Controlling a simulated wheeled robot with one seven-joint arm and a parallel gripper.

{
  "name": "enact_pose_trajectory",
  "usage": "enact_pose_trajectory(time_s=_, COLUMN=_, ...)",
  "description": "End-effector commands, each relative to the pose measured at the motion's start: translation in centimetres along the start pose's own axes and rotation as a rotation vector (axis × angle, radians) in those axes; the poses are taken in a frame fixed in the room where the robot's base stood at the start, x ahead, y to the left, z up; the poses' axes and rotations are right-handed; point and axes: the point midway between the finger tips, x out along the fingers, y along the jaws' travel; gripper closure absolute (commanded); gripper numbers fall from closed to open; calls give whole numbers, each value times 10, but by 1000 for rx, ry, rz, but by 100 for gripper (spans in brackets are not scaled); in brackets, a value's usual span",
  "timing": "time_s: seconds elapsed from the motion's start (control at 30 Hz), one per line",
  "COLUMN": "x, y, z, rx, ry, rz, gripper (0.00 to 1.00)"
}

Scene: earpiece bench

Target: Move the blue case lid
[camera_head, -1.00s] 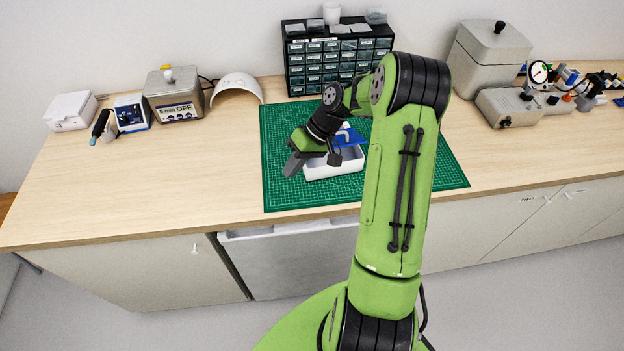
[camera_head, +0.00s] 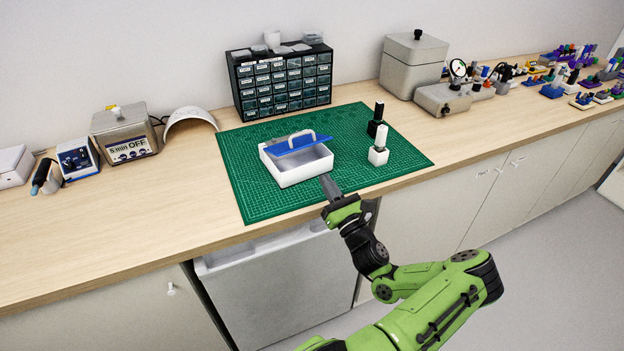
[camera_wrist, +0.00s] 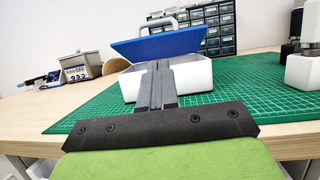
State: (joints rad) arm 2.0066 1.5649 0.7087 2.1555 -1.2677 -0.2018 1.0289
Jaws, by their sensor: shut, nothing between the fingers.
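The blue case lid (camera_head: 298,146) with its pale arched handle rests on the white case (camera_head: 299,173) on the green mat. The lid looks tilted and covers the back part of the case, leaving the front part open to view. The lid (camera_wrist: 158,44) and case (camera_wrist: 190,76) also show ahead in the wrist view. My gripper (camera_head: 328,182) is shut and empty, in front of the case near its right front corner, apart from the lid. In the wrist view the closed fingers (camera_wrist: 155,88) point toward the case and hide part of its front wall.
Two small bottles, one black (camera_head: 376,120) and one white (camera_head: 378,156), stand on the mat (camera_head: 250,203) right of the case. A drawer cabinet (camera_head: 281,82) stands behind. Bare bench lies left of the mat.

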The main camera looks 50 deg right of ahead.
Motion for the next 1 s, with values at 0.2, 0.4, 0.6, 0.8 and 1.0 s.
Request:
enact_pose_trajectory(time_s=0.2, x=48, y=2, z=1, rx=-7, ry=-1, rz=7, gripper=100)
enact_pose_trajectory(time_s=0.4, x=79, y=2, z=0, rx=-7, ry=0, rz=7, gripper=100)
enact_pose_trajectory(time_s=0.6, x=88, y=2, z=1, rx=-5, ry=0, rz=6, gripper=100)
enact_pose_trajectory(time_s=0.8, x=87, y=2, z=1, rx=-6, ry=1, rz=6, gripper=100)
enact_pose_trajectory(time_s=1.0, x=92, y=3, z=9, rx=-7, ry=34, rz=8, gripper=100)
